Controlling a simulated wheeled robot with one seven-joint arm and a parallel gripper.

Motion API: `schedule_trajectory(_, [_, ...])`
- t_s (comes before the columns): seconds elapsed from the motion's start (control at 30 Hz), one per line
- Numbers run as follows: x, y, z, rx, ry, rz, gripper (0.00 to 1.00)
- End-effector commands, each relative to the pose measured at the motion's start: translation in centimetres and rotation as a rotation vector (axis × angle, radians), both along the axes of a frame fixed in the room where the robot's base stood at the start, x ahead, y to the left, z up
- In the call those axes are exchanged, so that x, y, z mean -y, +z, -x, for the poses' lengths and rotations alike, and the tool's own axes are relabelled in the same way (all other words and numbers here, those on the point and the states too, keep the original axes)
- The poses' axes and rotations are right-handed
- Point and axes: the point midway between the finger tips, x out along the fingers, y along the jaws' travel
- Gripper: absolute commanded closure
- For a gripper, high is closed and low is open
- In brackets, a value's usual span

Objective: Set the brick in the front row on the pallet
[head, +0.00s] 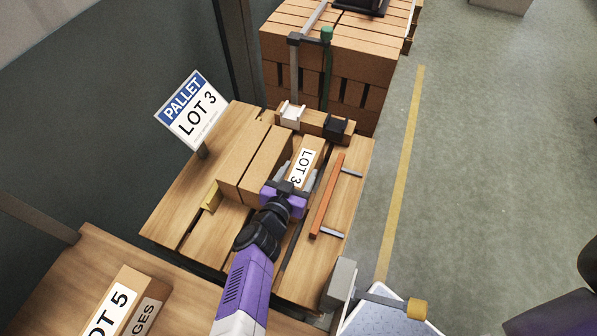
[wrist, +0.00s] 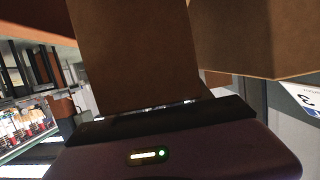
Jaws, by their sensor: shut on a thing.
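My gripper (head: 287,188) is shut on a tan brick (head: 308,156) with a white LOT 3 label, at the pallet's front row. In the wrist view the held brick (wrist: 135,50) rises from the jaws. It is to the right of two standing bricks (head: 268,160) in the head view, with a gap between. Whether its underside touches the wooden pallet (head: 190,210) is hidden. The neighbouring brick (wrist: 265,35) shows at the right of the wrist view. An orange bar (head: 327,195) lies to the right of the held brick.
A PALLET LOT 3 sign (head: 192,110) stands at the back left. A beam with a white bracket (head: 291,114) and a black bracket (head: 336,127) lies behind the bricks. A LOT 5 box (head: 125,300) is near front left. A brick stack (head: 345,60) stands behind.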

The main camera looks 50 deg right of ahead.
Motion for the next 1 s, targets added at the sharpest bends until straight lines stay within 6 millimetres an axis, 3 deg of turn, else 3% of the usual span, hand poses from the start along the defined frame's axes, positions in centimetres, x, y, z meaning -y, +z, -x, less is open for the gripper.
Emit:
schedule_trajectory(0.07, [0.1, 0.1, 0.0, 0.002, -0.002, 0.006, 1.00])
schedule_trajectory(0.1, [0.1, 0.2, 0.0, 0.002, -0.002, 0.006, 0.36])
schedule_trajectory(0.2, [0.1, 0.1, 0.0, 0.002, -0.001, 0.005, 0.17])
schedule_trajectory(0.57, [-0.4, -0.2, 0.1, -0.001, 0.001, -0.004, 0.17])
schedule_trajectory(1.0, [-5.9, 1.8, 2.3, 0.001, 0.002, -0.001, 0.17])
